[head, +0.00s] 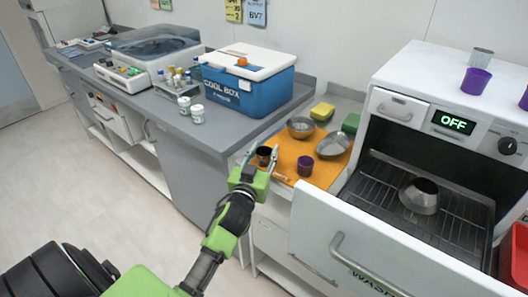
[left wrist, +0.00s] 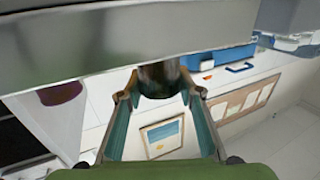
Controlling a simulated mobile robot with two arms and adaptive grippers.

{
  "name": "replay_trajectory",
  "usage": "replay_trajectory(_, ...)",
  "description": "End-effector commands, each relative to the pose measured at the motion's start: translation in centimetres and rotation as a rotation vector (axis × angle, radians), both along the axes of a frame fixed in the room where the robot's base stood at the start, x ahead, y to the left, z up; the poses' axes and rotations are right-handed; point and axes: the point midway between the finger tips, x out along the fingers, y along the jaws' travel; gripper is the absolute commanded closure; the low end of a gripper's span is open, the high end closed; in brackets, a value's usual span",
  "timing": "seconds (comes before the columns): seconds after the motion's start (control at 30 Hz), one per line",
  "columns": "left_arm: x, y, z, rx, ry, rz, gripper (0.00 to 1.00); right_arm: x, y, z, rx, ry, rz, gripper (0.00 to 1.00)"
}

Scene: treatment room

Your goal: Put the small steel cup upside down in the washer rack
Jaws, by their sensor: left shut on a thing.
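The small steel cup (head: 264,154) is at the front left of the orange mat (head: 284,174) and looks dark and upright. My left gripper (head: 261,163) is shut on it; in the left wrist view the cup (left wrist: 160,78) shows between the fingertips. I cannot tell whether the cup touches the mat. My right gripper is not in view.
The washer's open door (head: 375,243) stands in front of the rack. A steel cup (head: 481,58) and purple cups (head: 476,81) stand on the washer. A blue cool box (head: 247,85) is at the back.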

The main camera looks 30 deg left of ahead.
Motion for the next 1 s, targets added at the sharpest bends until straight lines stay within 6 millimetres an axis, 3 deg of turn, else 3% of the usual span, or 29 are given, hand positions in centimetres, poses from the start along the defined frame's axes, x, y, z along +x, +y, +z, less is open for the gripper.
replay_trajectory(0.3,0.0,0.0,-0.4,0.000,0.001,0.001,0.86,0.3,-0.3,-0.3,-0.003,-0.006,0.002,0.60)
replay_trajectory(0.33,0.0,0.0,-0.4,0.001,0.001,0.001,0.62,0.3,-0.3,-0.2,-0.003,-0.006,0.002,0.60)
replay_trajectory(0.4,0.0,0.0,-0.3,0.001,0.001,0.001,0.50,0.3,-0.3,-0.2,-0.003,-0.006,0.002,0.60)
replay_trajectory(0.8,0.0,0.0,0.3,0.001,0.000,0.000,0.50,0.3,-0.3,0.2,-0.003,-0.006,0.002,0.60)
replay_trajectory(1.0,-2.9,-0.9,-0.2,-0.002,0.004,0.001,0.50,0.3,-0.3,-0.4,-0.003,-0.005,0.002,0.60)
